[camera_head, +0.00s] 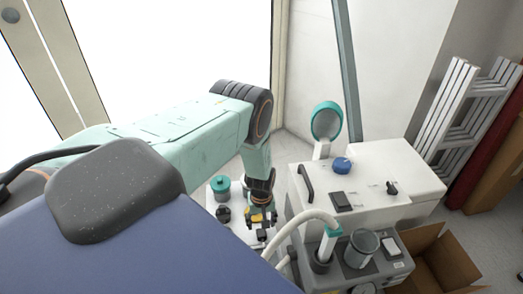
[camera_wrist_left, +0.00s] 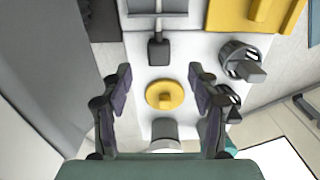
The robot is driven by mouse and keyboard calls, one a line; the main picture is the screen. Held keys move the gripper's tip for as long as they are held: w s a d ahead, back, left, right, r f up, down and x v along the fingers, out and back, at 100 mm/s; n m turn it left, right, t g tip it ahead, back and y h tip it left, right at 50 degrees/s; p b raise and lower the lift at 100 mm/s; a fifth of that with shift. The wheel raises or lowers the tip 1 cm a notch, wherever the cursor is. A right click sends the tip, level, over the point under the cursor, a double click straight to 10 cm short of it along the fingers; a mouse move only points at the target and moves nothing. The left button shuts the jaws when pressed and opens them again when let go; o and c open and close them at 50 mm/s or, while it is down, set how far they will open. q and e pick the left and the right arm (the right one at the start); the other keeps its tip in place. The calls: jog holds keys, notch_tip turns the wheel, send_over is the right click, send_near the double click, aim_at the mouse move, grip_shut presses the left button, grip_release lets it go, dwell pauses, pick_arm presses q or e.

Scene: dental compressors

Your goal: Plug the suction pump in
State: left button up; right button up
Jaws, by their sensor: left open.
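My left gripper (camera_head: 262,222) points down over a white unit (camera_head: 246,236) in the head view. In the left wrist view the gripper (camera_wrist_left: 159,76) is open, with dark fingers apart and nothing held. A round yellow knob (camera_wrist_left: 165,96) shows between and below the fingers, on the white surface. A dark square-ended piece (camera_wrist_left: 159,50) on a thin stem lies just beyond it. A grey machine (camera_head: 375,271) with a pale hose and a clear jar, perhaps the suction pump, stands right of the gripper. I cannot make out its plug for certain. My right gripper is not in view.
A white cabinet (camera_head: 385,180) with a black handle and a blue knob (camera_head: 342,165) stands right of the gripper. A teal round-headed part (camera_head: 326,122) rises behind it. Black knobs (camera_wrist_left: 240,60) and a yellow block (camera_wrist_left: 240,15) sit near the gripper. An open cardboard box (camera_head: 449,262) is at lower right.

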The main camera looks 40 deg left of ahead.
aim_at(262, 235)
pick_arm(q)
jog(key=shift+f, duration=0.15)
jog(key=shift+f+b, duration=0.75)
jog(key=shift+f, duration=0.5)
notch_tip(262, 235, down, 5)
jog(key=b, duration=0.3)
jog(key=shift+d+f, duration=0.1)
jog(key=shift+d, duration=0.05)
jog(key=c, duration=1.2)
